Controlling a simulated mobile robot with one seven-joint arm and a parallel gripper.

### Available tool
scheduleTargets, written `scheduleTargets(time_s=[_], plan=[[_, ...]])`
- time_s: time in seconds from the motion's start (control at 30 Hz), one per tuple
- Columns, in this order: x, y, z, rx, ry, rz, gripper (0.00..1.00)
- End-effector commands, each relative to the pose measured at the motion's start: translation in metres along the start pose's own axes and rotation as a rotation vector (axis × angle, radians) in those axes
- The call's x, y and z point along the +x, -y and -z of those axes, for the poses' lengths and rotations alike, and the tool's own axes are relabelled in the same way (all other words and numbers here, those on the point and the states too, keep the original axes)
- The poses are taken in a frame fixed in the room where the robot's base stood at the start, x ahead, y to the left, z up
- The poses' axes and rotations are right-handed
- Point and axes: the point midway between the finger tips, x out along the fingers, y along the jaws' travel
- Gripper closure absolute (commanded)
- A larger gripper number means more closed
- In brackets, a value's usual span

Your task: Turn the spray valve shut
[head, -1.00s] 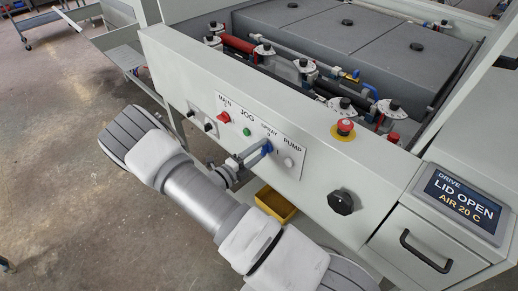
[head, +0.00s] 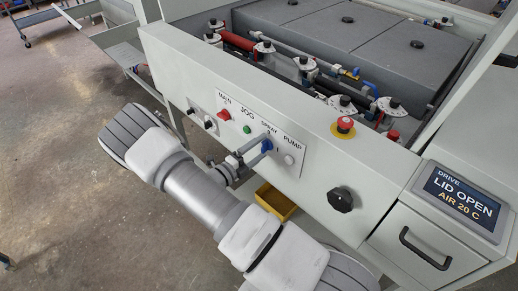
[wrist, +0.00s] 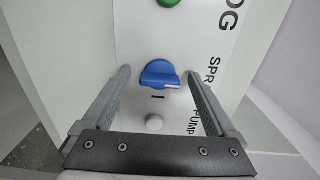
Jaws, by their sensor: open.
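The spray valve is a blue knob (wrist: 158,75) on the white panel, in the middle of the wrist view. Its raised grip lies crosswise there, with a white mark at the right end, toward the SPRAY lettering. A dark line mark (wrist: 158,97) sits below it on the panel. My gripper (wrist: 160,76) is open, with one finger on each side of the knob and visible gaps between. In the head view my gripper (head: 259,147) reaches the panel at the blue knob (head: 266,144), which it partly hides.
A green button (head: 247,129), a red switch (head: 223,115) and a pale pump button (head: 289,159) share the panel with the valve. A red emergency stop (head: 345,125) and a black knob (head: 341,200) are to the right. A yellow bin (head: 277,203) sits below.

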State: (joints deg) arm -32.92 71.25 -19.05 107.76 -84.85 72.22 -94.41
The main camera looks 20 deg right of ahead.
Motion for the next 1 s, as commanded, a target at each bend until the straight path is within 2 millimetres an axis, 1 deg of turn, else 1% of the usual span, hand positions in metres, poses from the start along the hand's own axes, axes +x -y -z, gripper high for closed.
scheduleTargets(time_s=[0.07,0.17,0.27,0.7,0.8,0.9,1.0], plan=[[-0.001,0.000,0.000,0.001,0.001,0.000,0.07],[-0.009,0.000,-0.001,0.002,0.002,-0.001,0.07],[-0.024,-0.001,-0.001,0.002,0.004,-0.002,0.07],[-0.130,-0.001,-0.001,0.001,0.004,-0.002,0.07],[-0.148,-0.001,-0.001,0.001,0.003,-0.001,0.07],[-0.162,-0.001,-0.001,0.001,0.002,-0.002,0.07],[-0.170,0.000,0.000,0.001,0.001,0.000,0.07]])
